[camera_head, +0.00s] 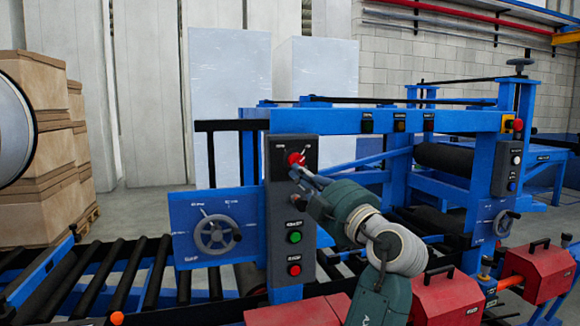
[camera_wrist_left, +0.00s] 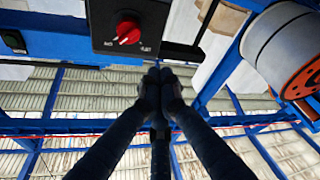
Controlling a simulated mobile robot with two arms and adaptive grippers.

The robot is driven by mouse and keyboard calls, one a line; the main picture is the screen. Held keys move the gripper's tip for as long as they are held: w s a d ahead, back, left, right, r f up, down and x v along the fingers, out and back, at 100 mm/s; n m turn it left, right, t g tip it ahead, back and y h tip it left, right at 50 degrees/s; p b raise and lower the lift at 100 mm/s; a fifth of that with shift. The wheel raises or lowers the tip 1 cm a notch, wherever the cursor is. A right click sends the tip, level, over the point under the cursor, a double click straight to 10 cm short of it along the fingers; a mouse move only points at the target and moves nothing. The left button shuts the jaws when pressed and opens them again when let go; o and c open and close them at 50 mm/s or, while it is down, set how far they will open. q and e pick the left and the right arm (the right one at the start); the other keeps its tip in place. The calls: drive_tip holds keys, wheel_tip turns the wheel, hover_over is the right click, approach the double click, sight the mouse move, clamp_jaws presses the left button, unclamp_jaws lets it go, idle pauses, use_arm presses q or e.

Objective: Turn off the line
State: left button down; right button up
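A dark grey control panel (camera_head: 277,215) stands upright on the blue machine. At its top is a red rotary switch (camera_head: 295,158), also visible in the left wrist view (camera_wrist_left: 127,30). Below are a green button (camera_head: 294,237) and a red button (camera_head: 294,270). My left gripper (camera_head: 297,172) is in front of the panel, its tips just below the red switch in the head view. In the left wrist view its fingers (camera_wrist_left: 160,75) meet, with nothing visible between them. The switch appears beyond the tips; contact cannot be told. My right gripper is not in view.
A blue plate with a grey handwheel (camera_head: 216,234) is left of the panel, above a black roller conveyor (camera_head: 95,275). A second grey button box (camera_head: 507,158) is at the right. Red housings (camera_head: 445,298) stand low in front. Cardboard boxes (camera_head: 35,170) are stacked far left.

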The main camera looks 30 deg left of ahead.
sight(297, 162)
use_arm(q)
drive_tip(key=shift+r, duration=0.25)
drive_tip(key=shift+a, duration=0.1)
drive_tip(key=shift+r, duration=0.1)
drive_tip(key=p+x, duration=0.5)
drive_tip(key=x, duration=0.4)
drive_tip(key=w+f+p, duration=0.1)
drive_tip(key=w+d+f+p, duration=0.1)
drive_tip(key=shift+w+d+f, duration=0.1)
drive_tip(key=shift+w+f, duration=0.1)
drive_tip(key=shift+f, duration=0.2)
